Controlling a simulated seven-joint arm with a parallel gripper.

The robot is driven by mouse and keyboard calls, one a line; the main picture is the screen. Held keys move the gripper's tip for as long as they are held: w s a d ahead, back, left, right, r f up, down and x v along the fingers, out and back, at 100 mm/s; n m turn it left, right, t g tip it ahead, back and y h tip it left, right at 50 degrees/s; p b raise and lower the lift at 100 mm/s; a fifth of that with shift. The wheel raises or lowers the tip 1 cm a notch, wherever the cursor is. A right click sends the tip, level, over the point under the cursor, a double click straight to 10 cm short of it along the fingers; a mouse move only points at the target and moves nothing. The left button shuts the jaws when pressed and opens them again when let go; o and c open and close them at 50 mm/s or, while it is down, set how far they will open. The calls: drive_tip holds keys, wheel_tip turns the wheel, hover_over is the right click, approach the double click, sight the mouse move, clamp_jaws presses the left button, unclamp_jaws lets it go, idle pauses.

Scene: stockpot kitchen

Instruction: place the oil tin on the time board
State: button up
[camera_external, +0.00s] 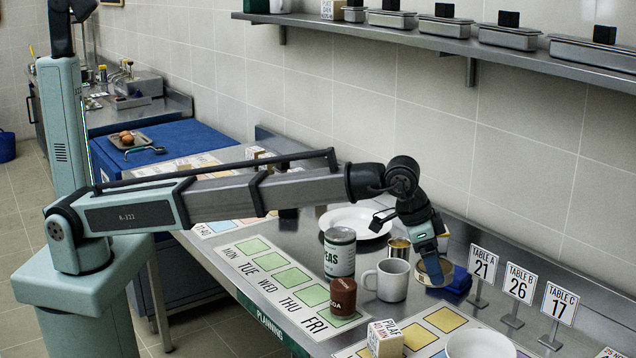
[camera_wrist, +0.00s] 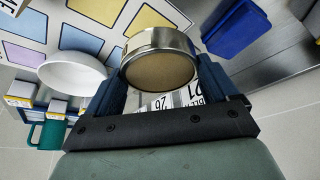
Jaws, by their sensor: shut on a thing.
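My gripper (camera_external: 431,258) is shut on a round metal tin (camera_wrist: 160,68) with a silver rim and a tan flat face. The tin is tilted between the fingers in the wrist view. In the external view it shows just below the fingers (camera_external: 436,272), near the blue box. No label on it is readable, so I cannot confirm that it is the oil tin. A board with green squares (camera_external: 246,247) carries day names. Another board with yellow squares (camera_external: 418,338) lies at the front, partly hidden. I cannot read "time" on either.
A PEAS can (camera_external: 340,254), a brown tin (camera_external: 343,297), a white mug (camera_external: 392,280) and a small gold tin (camera_external: 399,248) stand left of my gripper. A blue box (camera_external: 459,281) and table signs (camera_external: 483,264) are at right. A white bowl (camera_external: 480,345) and PILAF box (camera_external: 385,340) stand in front.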

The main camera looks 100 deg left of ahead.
drive_tip(key=s+a+r+n+y, duration=0.1)
drive_tip(key=s+a+n, duration=0.15)
drive_tip(key=a, duration=1.05)
drive_tip(key=s+a+n, duration=0.1)
drive_tip(key=s+a, duration=0.3)
drive_tip(key=a, duration=1)
drive_tip(key=s+a+r+n+y, duration=0.1)
drive_tip(key=s+a+n, duration=0.15)
drive_tip(key=a, duration=1.05)
drive_tip(key=s+a+n+g, duration=0.1)
drive_tip(key=s+a+n, duration=0.1)
drive_tip(key=s+a, duration=0.95)
drive_tip(key=s+a+n+g+y, duration=0.1)
drive_tip(key=s+a+n, duration=0.2)
drive_tip(key=s+a, duration=0.8)
drive_tip(key=s+a+n+g+y, duration=0.1)
drive_tip(key=s+a+n+g, duration=0.2)
drive_tip(key=s, duration=1.7)
drive_tip(key=s+d+f+n+g+h, duration=0.1)
drive_tip(key=s+d+f+n+g, duration=0.15)
drive_tip(key=s+d+n, duration=0.75)
drive_tip(key=shift+w+a+f+n, duration=0.4)
drive_tip(key=shift+a+f, duration=0.2)
drive_tip(key=shift+f, duration=0.95)
drive_tip(key=shift+w+a+f+n, duration=0.35)
drive_tip(key=shift+w+a+f, duration=0.15)
drive_tip(key=shift+f, duration=1)
drive_tip(key=shift+w+a+f+n, duration=0.35)
drive_tip(key=shift+a+f, duration=0.3)
drive_tip(key=shift+f, duration=0.9)
